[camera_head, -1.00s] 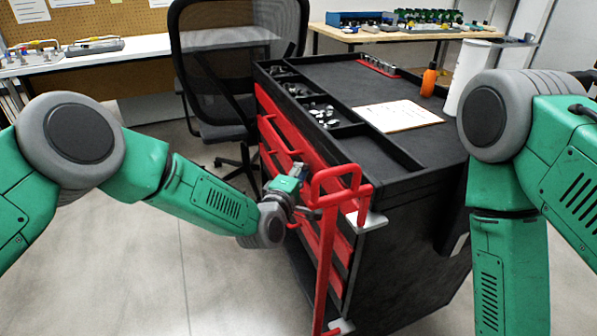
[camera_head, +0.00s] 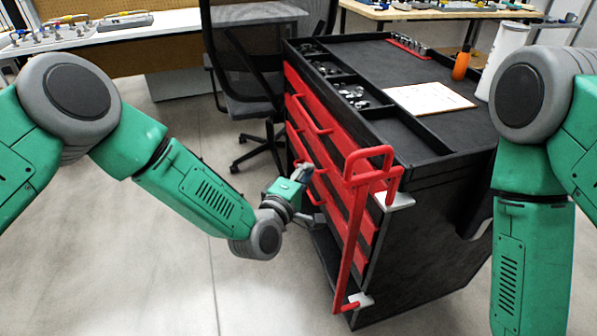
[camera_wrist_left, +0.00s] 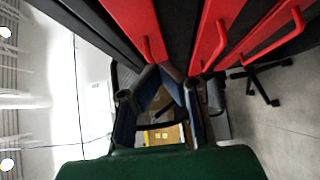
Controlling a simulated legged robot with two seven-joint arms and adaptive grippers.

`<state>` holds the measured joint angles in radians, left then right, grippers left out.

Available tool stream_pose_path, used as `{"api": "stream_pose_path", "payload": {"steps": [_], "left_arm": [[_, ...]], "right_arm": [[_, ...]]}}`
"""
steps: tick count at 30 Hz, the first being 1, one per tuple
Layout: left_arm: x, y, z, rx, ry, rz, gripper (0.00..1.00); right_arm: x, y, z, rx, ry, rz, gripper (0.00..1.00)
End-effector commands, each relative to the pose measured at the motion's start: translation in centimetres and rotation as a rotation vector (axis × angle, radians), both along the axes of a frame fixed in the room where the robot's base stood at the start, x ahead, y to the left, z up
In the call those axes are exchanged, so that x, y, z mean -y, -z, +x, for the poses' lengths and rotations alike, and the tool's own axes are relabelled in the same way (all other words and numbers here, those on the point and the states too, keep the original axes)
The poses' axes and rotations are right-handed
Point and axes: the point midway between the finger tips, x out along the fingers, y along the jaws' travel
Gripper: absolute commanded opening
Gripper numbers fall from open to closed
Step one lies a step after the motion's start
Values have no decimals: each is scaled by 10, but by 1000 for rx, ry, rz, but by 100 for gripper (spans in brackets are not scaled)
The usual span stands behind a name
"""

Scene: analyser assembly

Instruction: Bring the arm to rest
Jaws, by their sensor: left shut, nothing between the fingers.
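My left arm (camera_head: 195,190) reaches in from the left, bent at the elbow. Its gripper (camera_head: 305,174) is beside the red drawer fronts of a black tool cart (camera_head: 440,200), left of the upright red handle (camera_head: 358,220). In the left wrist view the fingers (camera_wrist_left: 164,72) meet at their tips, shut and empty, with red drawers (camera_wrist_left: 130,20) just beyond. Whether they touch the cart cannot be told. My right arm (camera_head: 530,240) hangs down at the right; its gripper is out of the frame.
On the cart top are a white sheet (camera_head: 430,98), an orange bottle (camera_head: 461,65), a white roll (camera_head: 503,60) and small parts in trays. An office chair (camera_head: 262,100) stands behind the cart's left side. Floor (camera_head: 120,250) is clear at the left.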

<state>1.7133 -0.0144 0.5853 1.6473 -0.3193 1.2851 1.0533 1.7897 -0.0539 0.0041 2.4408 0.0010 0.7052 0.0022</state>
Motion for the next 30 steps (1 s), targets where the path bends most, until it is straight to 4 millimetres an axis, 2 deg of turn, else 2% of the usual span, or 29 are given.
{"api": "stream_pose_path", "payload": {"steps": [3,10,14,17,20,22,26,30], "left_arm": [[-13,0,-12,-3,-2,-5,0],[-22,3,-20,-6,-2,-4,0],[-25,26,-41,-61,33,129,0],[-42,63,-80,-150,99,349,0],[-76,102,-133,-261,200,613,0],[-107,123,-173,-339,282,785,0],[-172,144,-248,-484,449,1058,0],[-237,144,-322,-627,632,1270,0]], "right_arm": [[0,-4,0,-1,0,0,40],[0,-6,0,-1,-1,1,40],[-1,-12,0,-1,-2,1,40],[0,-21,0,-1,-1,1,40],[0,-32,0,0,-1,1,40],[0,-38,0,0,0,0,40],[0,-49,0,0,0,0,40],[0,-59,0,0,0,0,40]]}}
